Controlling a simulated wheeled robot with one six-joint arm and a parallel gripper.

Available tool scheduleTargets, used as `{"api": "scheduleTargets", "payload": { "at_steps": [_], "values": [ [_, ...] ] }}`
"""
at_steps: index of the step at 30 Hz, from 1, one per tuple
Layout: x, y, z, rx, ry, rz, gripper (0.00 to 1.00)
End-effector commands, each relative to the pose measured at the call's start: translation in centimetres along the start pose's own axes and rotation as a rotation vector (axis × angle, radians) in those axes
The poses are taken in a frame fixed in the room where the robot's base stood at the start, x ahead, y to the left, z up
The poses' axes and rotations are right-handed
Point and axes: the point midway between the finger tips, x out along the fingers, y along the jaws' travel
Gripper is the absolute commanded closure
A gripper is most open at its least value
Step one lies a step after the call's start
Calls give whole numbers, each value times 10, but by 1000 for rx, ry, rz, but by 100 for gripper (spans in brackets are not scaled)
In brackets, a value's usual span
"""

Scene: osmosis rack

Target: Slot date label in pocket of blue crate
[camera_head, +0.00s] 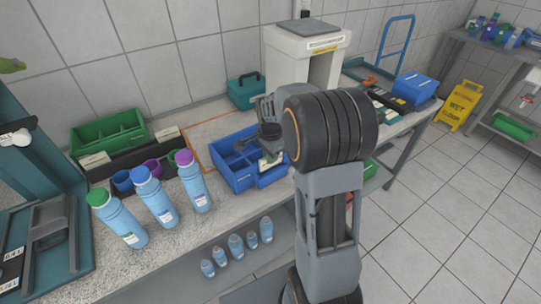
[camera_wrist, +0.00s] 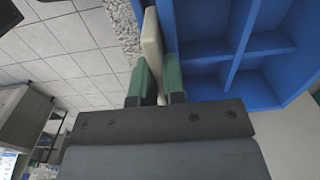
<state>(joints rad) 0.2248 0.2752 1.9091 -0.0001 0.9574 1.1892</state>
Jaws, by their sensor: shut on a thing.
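The blue crate (camera_head: 242,183) stands on the worktop, and its divided inside fills the upper right of the wrist view (camera_wrist: 235,68). My gripper (camera_wrist: 157,78) is shut on the date label (camera_wrist: 151,42), a thin cream plate between the two green fingertips. The label stands beside the crate's outer wall, nearly in line with it. I cannot tell whether it touches the wall or is in the pocket. In the head view my gripper (camera_head: 269,142) is over the crate's right part, with a pale patch, likely the label, below it. The pocket is hidden.
Several blue bottles (camera_head: 156,200) stand left of the crate. A green crate (camera_head: 108,134) and small cups (camera_head: 122,181) are farther left. A white machine (camera_head: 290,57) and a teal box (camera_head: 246,92) stand behind. Worktop in front of the crate is narrow.

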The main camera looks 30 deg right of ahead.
Motion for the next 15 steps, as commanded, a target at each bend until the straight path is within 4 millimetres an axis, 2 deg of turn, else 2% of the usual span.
{"api": "scheduleTargets", "payload": {
  "at_steps": [15],
  "values": [
    [-4, 0, 0, 0, 0, 0, 100]
  ]
}}
